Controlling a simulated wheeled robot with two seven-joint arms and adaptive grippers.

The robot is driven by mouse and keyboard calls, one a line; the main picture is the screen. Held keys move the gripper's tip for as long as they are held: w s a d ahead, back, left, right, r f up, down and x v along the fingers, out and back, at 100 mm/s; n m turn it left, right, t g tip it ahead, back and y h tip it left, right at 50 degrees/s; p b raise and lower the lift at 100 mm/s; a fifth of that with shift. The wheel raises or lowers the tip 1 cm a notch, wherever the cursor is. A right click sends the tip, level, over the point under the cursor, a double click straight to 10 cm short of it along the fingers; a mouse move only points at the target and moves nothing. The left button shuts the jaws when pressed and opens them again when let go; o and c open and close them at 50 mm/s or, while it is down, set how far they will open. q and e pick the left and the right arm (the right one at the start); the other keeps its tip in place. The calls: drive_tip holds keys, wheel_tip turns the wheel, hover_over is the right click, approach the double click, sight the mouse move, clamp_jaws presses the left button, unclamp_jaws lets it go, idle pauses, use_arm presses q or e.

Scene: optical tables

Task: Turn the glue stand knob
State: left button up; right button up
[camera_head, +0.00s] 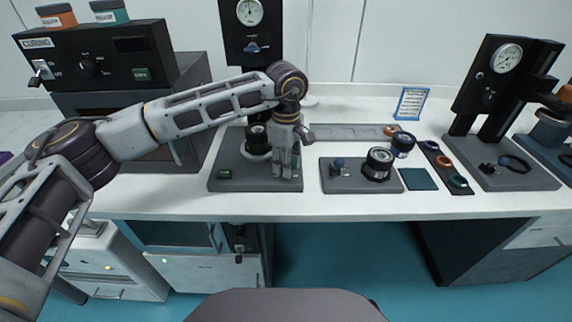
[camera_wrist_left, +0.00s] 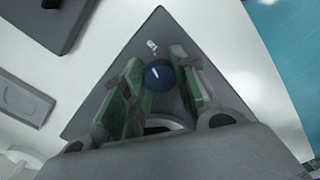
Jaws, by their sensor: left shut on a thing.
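In the left wrist view a round dark blue knob (camera_wrist_left: 159,74) sits between the green-padded fingers of my left gripper (camera_wrist_left: 160,88), above a grey base plate (camera_wrist_left: 115,62). In the head view my left gripper (camera_head: 287,168) points straight down at the right side of a grey stand base (camera_head: 228,172). The gripper is shut on the knob; its fingers hide the knob in the head view. A dark cylinder (camera_head: 257,140) stands on the same base, left of the gripper. My right gripper is not in view.
A grey plate with a blue-topped fixture (camera_head: 338,163) and a black ring-shaped part (camera_head: 378,163) lies to the right. Beyond are a dark rack of coloured rings (camera_head: 445,162) and a gauge stand (camera_head: 497,75). The curing box (camera_head: 98,58) stands back left. The table's front strip is clear.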

use_arm(q)
drive_tip(key=shift+m, duration=1)
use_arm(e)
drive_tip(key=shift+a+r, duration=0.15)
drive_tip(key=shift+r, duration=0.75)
use_arm(q)
drive_tip(key=o, duration=1)
drive_tip(key=shift+r, duration=0.15)
drive_tip(key=shift+r, duration=5.9)
